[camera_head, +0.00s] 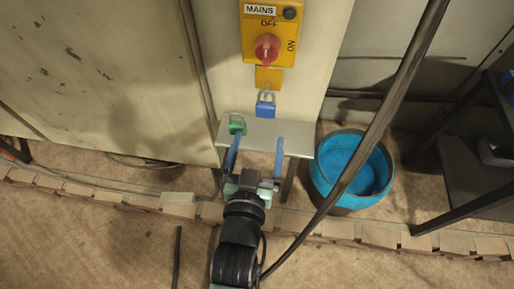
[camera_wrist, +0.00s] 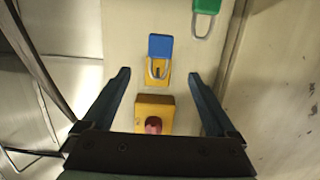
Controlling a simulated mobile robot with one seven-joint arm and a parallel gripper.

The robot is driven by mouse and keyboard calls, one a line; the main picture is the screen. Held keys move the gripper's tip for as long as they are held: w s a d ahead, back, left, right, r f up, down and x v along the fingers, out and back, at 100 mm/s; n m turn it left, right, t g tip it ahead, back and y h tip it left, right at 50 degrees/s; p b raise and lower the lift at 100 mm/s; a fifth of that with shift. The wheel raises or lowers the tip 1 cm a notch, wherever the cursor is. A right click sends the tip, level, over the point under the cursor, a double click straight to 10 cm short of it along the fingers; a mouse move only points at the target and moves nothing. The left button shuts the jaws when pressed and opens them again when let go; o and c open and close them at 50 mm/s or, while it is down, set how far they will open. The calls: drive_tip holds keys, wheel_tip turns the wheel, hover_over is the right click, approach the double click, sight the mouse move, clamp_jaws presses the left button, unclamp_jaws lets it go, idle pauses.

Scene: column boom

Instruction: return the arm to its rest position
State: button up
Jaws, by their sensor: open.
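My gripper (camera_head: 258,137) is open and empty, its two blue fingers apart over the small grey shelf (camera_head: 262,130). In the wrist view my gripper (camera_wrist: 159,74) frames the area in front of the panel, with nothing between its fingers. A blue padlock (camera_head: 265,109) hangs below the yellow switch box (camera_head: 255,15). In the wrist view the padlock (camera_wrist: 161,46) has its shackle overlapping the yellow tab (camera_wrist: 150,80). My fingers appear clear of it.
A green padlock (camera_head: 237,126) is at the shelf's left end. The box carries a red knob (camera_head: 266,48) and MAINS, OFF and ON labels. A blue tub (camera_head: 322,178) stands right of the shelf. A dark table (camera_head: 470,185) is at the far right. A low brick edging crosses the floor.

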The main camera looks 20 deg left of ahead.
drive_tip(key=shift+s+d+r, duration=0.1)
drive_tip(key=shift+s+d, duration=0.05)
drive_tip(key=shift+s, duration=0.4)
drive_tip(key=w+d+r+m+t+h, duration=0.1)
drive_tip(key=w+d+r, duration=0.3)
drive_tip(key=r, duration=0.5)
drive_tip(key=w+d+r+m+h, duration=0.1)
drive_tip(key=w+d+r+h, duration=0.1)
drive_tip(key=w+d+r, duration=0.45)
drive_tip(key=w+d+r+m+t+h, duration=0.1)
drive_tip(key=w+d+r, duration=0.1)
drive_tip(key=r, duration=0.8)
drive_tip(key=s+r+t, duration=0.5)
drive_tip(key=s+r, duration=0.1)
drive_tip(key=r, duration=0.7)
drive_tip(key=s+r+t, duration=0.4)
drive_tip(key=s+r, duration=0.3)
drive_tip(key=r, duration=0.5)
drive_tip(key=shift+s+d+r+t, duration=0.15)
drive_tip(key=shift+s+r+t, duration=0.05)
drive_tip(key=shift+r+t, duration=0.2)
